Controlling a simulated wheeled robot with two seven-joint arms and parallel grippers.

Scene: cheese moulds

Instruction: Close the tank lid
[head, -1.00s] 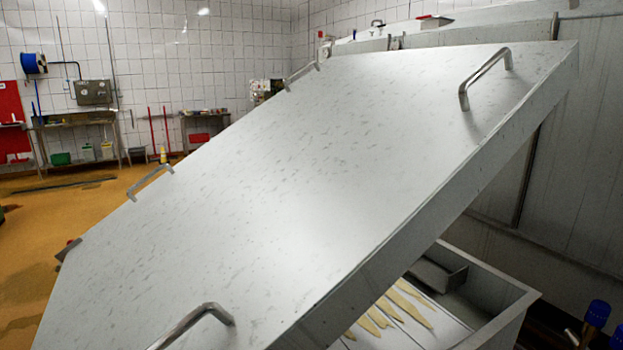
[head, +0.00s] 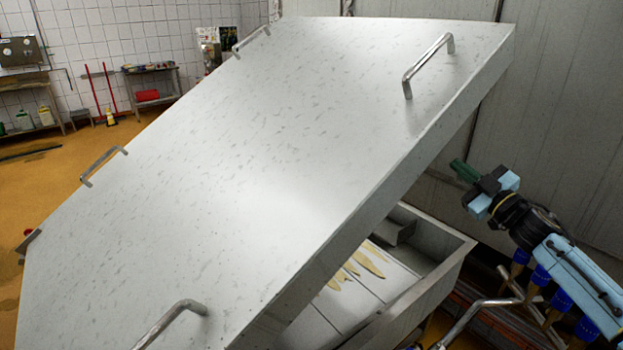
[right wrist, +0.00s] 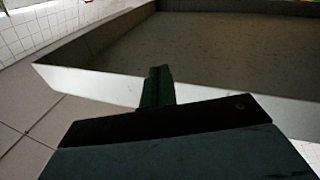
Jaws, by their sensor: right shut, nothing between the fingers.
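The tank lid (head: 250,170) is a large pale metal panel with several bar handles, one of them the upper right handle (head: 427,64). It is tilted up, its near right edge raised above the tank (head: 440,275). Pale yellow pieces lie inside the tank. My right gripper (head: 464,171) is to the right of the lid's raised edge, apart from it in the head view. In the right wrist view the shut green fingers (right wrist: 157,85) show in front of the lid's underside and rim (right wrist: 95,85); I cannot tell whether they touch. My left gripper is not in view.
Blue-capped fittings (head: 540,275) and a bent metal pipe (head: 475,310) stand beside the tank at the lower right. A grey wall (head: 570,120) rises behind. Open orange floor (head: 60,200) lies at the left.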

